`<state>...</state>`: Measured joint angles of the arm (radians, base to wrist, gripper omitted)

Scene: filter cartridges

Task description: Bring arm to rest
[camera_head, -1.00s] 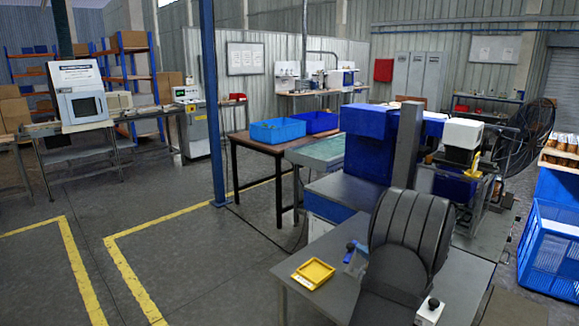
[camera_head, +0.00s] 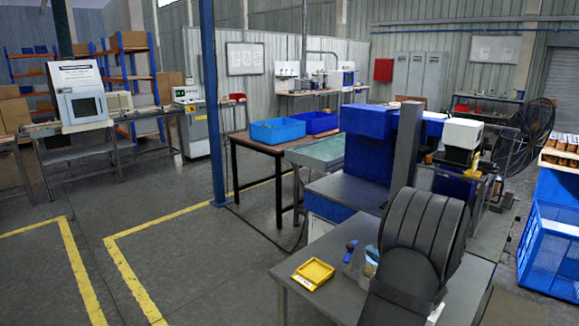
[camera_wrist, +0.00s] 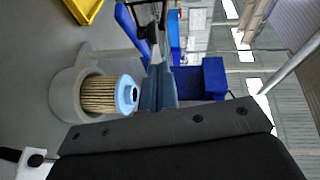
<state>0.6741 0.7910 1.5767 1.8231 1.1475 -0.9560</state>
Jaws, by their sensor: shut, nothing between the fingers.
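In the head view my dark ribbed arm stands over the near grey table and hides my gripper. A small part of the cartridge (camera_head: 370,269) shows beside the arm there.
A yellow tray (camera_head: 313,272) lies on the grey table (camera_head: 330,245), left of my arm; its corner also shows in the wrist view (camera_wrist: 84,8). A blue-handled tool (camera_head: 350,247) lies near it. A blue machine (camera_head: 368,145) stands behind, and a blue crate (camera_head: 552,250) is at right.

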